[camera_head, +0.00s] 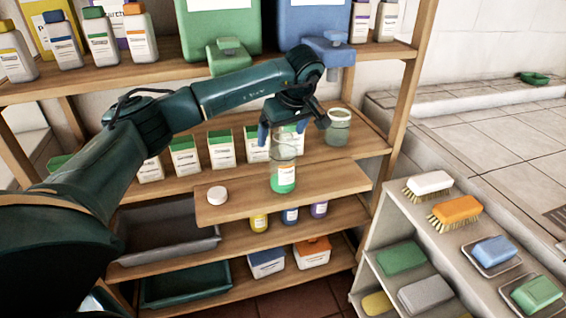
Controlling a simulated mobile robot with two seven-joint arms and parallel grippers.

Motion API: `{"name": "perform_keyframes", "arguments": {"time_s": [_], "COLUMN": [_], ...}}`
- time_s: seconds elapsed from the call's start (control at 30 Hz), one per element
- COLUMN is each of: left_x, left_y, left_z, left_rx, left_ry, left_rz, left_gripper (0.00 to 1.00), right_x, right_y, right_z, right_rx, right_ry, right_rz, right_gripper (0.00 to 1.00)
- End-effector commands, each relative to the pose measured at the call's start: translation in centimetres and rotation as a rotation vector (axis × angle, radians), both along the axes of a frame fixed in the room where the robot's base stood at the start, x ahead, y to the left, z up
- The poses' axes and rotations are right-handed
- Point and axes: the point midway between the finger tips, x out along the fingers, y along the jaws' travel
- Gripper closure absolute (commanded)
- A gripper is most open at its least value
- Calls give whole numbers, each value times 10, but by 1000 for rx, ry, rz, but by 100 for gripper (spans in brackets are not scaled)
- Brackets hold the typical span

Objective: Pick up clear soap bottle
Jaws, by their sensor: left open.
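The clear soap bottle (284,174) stands upright on a wooden board at the middle of the shelving, with green liquid in its lower part and a white label. My left gripper (286,134) reaches in from the left and points down over the bottle's top. The gripper is open, with its fingers around or just above the upper part of the bottle; I cannot tell whether they touch it. My right gripper is out of view.
A white round cap (217,195) lies on the board (330,187) left of the bottle. Several white and green cartons (221,148) stand behind, and a greenish jar (339,128) stands at the back right. The upper shelf (180,66) runs above my gripper. A brush rack (405,222) stands at right.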

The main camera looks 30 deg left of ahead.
Motion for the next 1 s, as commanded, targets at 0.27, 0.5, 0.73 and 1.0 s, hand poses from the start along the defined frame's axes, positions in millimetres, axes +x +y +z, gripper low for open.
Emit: {"name": "perform_keyframes", "arguments": {"time_s": [0.27,0.5,0.73,1.0], "left_x": [3,3,3,3], "left_y": [6,6,6,5], "left_z": [-18,-18,-18,-18], "left_rx": [-2,-3,-3,-2], "left_ry": [0,-1,-1,0], "left_rz": [-2,-1,-1,-2], "left_gripper": [11,20,38,61], "right_x": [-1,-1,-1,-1], "right_y": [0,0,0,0], "right_z": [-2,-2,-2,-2], "right_rx": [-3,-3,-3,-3], "right_ry": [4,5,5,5], "right_rz": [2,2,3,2], "right_gripper": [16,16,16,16]}}
